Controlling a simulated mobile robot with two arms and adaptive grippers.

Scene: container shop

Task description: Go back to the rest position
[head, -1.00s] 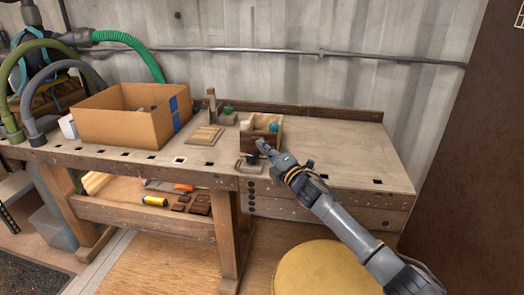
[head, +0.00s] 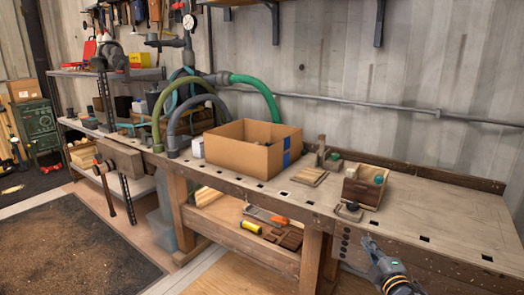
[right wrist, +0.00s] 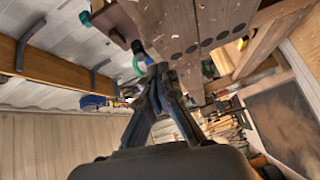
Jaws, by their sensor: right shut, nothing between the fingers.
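My right gripper (head: 370,243) is at the lower right of the head view, in front of the workbench's front edge and below the small wooden box. It is shut and holds nothing. In the right wrist view its fingers (right wrist: 158,72) come together in the middle, with the bench edge behind them. My left gripper is in neither view.
The wooden workbench (head: 440,208) bears a cardboard box (head: 235,155), a small wooden box (head: 360,192) with a teal item, and a wooden board (head: 310,176). Tools lie on its lower shelf. A dark mat (head: 75,245) covers the floor at left.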

